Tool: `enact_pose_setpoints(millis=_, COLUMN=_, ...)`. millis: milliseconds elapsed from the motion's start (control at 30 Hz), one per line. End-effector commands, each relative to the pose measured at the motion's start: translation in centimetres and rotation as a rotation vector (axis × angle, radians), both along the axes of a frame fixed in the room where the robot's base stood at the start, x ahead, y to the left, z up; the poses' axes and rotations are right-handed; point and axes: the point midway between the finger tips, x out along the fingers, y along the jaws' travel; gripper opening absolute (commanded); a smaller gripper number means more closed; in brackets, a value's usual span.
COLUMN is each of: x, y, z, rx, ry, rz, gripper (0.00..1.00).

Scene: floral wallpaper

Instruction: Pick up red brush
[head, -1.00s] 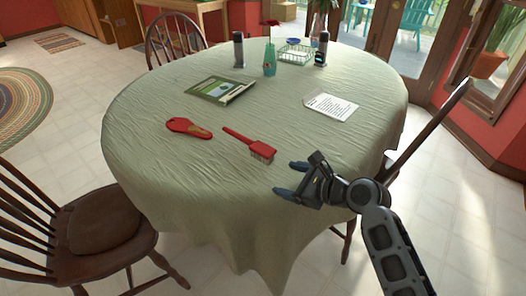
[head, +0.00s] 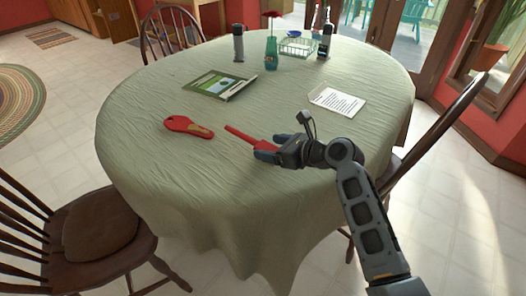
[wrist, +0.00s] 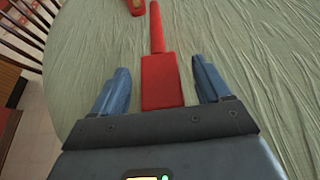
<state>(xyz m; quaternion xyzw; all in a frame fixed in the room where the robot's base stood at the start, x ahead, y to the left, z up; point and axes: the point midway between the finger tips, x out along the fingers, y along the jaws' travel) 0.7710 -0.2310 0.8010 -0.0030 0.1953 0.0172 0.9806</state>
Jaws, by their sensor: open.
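The red brush lies on the green-clothed round table (head: 300,80). In the head view its red handle (head: 242,135) shows, and its bristle end is hidden behind my gripper. In the wrist view the red brush (wrist: 162,80) runs lengthwise between my two blue-grey fingers, with a gap on each side. My gripper (head: 265,147) is open over the brush's head end near the table's front edge; the wrist view also shows my gripper (wrist: 160,88). I cannot tell its exact height above the cloth.
A red scraper-like tool (head: 188,126) lies left of the brush. A picture book (head: 220,85) and a paper sheet (head: 338,100) lie farther back. A green vase (head: 271,54), a wire basket (head: 298,44) and dark cylinders stand at the back. Wooden chairs surround the table.

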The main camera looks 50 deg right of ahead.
Motion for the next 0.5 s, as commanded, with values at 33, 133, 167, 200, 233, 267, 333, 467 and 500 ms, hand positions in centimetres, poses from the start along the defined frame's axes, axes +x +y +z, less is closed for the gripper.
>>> enact_pose_setpoints(millis=33, x=0.9, y=0.1, z=-0.2, rx=-0.001, ry=-0.001, rz=0.003, gripper=0.77)
enact_pose_setpoints(millis=133, x=2.1, y=0.2, z=-0.7, rx=0.000, ry=-0.001, rz=0.001, gripper=0.77)
enact_pose_setpoints(millis=167, x=2.4, y=0.2, z=-0.8, rx=0.000, ry=-0.001, rz=0.000, gripper=0.77)
enact_pose_setpoints(millis=200, x=2.7, y=0.2, z=-0.9, rx=-0.001, ry=-0.002, rz=0.000, gripper=0.77)
enact_pose_setpoints(millis=233, x=2.9, y=0.2, z=-1.0, rx=0.000, ry=-0.001, rz=0.000, gripper=0.77)
enact_pose_setpoints(millis=267, x=3.0, y=0.2, z=-1.1, rx=0.000, ry=0.000, rz=0.000, gripper=0.77)
enact_pose_setpoints(millis=333, x=3.2, y=0.2, z=-1.2, rx=0.000, ry=0.000, rz=0.000, gripper=0.77)
enact_pose_setpoints(millis=467, x=3.2, y=0.2, z=-1.2, rx=-0.001, ry=0.000, rz=0.000, gripper=0.77)
enact_pose_setpoints(millis=500, x=3.2, y=0.2, z=-1.1, rx=-0.001, ry=0.000, rz=0.000, gripper=0.77)
